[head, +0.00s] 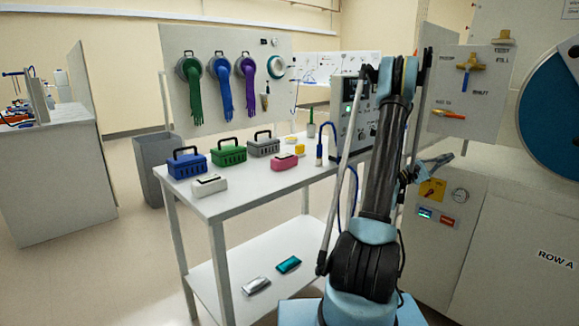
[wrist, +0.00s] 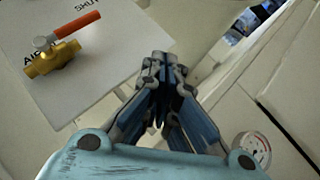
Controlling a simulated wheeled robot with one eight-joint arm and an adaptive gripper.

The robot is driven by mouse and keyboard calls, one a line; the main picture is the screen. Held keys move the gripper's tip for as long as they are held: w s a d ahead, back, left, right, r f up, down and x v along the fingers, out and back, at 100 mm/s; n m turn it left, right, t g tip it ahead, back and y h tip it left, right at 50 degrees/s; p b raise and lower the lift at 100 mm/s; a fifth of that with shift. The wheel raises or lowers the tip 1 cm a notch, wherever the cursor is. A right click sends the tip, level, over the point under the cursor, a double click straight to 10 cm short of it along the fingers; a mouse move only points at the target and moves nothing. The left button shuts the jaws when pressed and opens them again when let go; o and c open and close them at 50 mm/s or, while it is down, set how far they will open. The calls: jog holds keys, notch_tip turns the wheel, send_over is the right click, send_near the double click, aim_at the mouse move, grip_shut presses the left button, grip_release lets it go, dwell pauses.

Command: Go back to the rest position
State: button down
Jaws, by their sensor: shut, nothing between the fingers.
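My gripper (head: 438,161) is at the right of the head view, beside the upright white cabinet on the right. It points right, just above a yellow and red switch (head: 432,190) and a round gauge (head: 460,195). In the wrist view my gripper (wrist: 163,68) has its fingers together with nothing between them. My arm stands upright in front of the bench's right end and hides part of what is behind it.
A panel (head: 489,112) with a brass valve (head: 469,66) and a red-handled valve (wrist: 68,42) is close to my gripper. A white bench (head: 235,199) holds several boxes. A large blue disc (head: 555,115) stands far right. Open floor lies left.

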jog(key=s+a+f+m+t+y, duration=0.1)
jog(key=s+a+f+y, duration=0.3)
jog(key=s+a+y, duration=0.4)
jog(key=s+a+f+m+t+y, duration=0.1)
jog(key=s+a+f+y, duration=0.4)
jog(key=a, duration=1.7)
jog(key=s+a+f+m+t+y, duration=0.1)
jog(key=s+a+f+y, duration=0.4)
jog(key=s+a+y, duration=0.5)
jog(key=s+a+t, duration=0.1)
jog(key=s+a, duration=0.4)
jog(key=shift+a+m+t+y, duration=0.25)
jog(key=shift+m+t+y, duration=0.15)
jog(key=shift+w+f, duration=0.2)
jog(key=shift+w, duration=0.15)
